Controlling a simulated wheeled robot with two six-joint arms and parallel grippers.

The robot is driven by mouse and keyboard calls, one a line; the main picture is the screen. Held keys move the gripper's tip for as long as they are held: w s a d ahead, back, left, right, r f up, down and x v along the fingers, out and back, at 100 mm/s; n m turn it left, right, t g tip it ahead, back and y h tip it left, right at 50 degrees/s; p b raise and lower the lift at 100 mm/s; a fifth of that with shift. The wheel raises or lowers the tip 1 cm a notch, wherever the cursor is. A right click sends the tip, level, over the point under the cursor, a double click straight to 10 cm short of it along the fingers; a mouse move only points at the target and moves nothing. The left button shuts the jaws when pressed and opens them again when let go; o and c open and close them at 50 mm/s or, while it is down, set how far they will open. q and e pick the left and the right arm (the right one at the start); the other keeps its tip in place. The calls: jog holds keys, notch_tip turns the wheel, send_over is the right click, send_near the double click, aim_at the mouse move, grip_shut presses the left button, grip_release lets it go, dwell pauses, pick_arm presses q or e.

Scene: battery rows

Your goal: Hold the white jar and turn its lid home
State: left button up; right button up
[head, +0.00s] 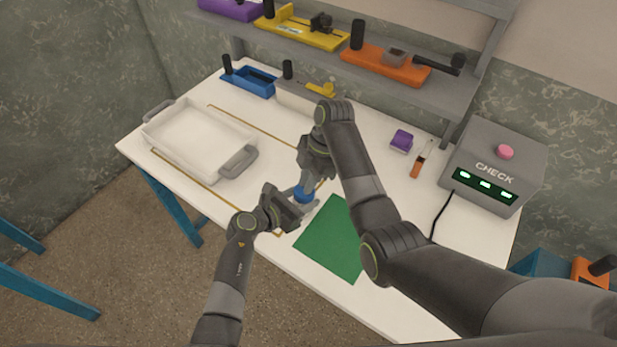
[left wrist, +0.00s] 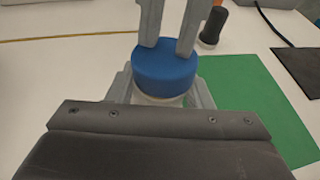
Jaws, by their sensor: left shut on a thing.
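The white jar (left wrist: 158,98) with its blue lid (left wrist: 160,70) stands upright on the white table, just left of the green mat. In the head view the blue lid (head: 303,195) shows between my two grippers, and the jar's body is mostly hidden. My left gripper (head: 299,199) is shut on the jar, with a finger on either side in the left wrist view (left wrist: 160,92). My right gripper (left wrist: 170,48) points down over the lid. Its fingers are apart, with a gap between them and the tips at the lid's top; whether they touch it I cannot tell.
A green mat (head: 333,240) lies to the right. A white tray (head: 200,140) stands at the left and a grey CHECK box (head: 490,165) at the right. A purple block (head: 401,140) and an orange-handled item (head: 421,160) lie behind. A shelf (head: 340,70) with fixtures runs along the back.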

pick_arm(q)
jog(key=shift+d+r, duration=0.1)
pick_arm(e)
jog(key=shift+s+f, duration=0.1)
jog(key=shift+f, duration=0.05)
jog(key=shift+v, duration=2.05)
pick_arm(q)
jog(key=o, duration=1.5)
jog(key=shift+c, duration=0.2)
jog(key=b+v, duration=0.1)
jog(key=v, duration=1.6)
jog(key=shift+a, duration=0.25)
pick_arm(e)
jog(key=shift+f, duration=0.8)
